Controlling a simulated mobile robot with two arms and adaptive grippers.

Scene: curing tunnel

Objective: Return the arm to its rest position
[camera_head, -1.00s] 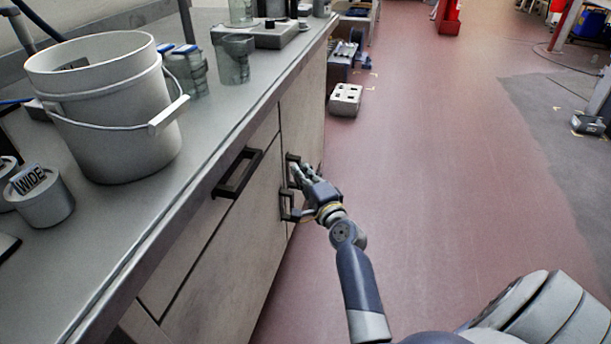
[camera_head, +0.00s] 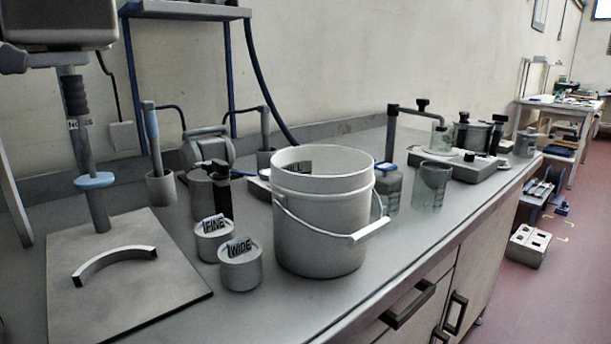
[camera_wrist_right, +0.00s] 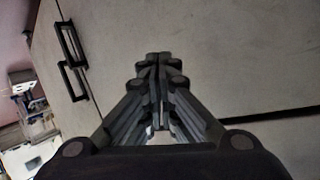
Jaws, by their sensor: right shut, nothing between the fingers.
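My right gripper (camera_wrist_right: 157,62) shows in the right wrist view with its fingers together and nothing between them. It points along the pale cabinet front (camera_wrist_right: 215,60), apart from the two dark handles (camera_wrist_right: 72,62) at the upper left of that view. My right arm does not show in the head view. My left gripper is in neither view. In the head view, the cabinet's dark handles (camera_head: 408,305) are at the lower right, below the counter edge.
The grey counter (camera_head: 335,305) holds a white bucket (camera_head: 320,235), pots labelled FINE (camera_head: 214,240) and WIDE (camera_head: 240,268), a glass beaker (camera_head: 431,187) and a stand with a flat base (camera_head: 130,290).

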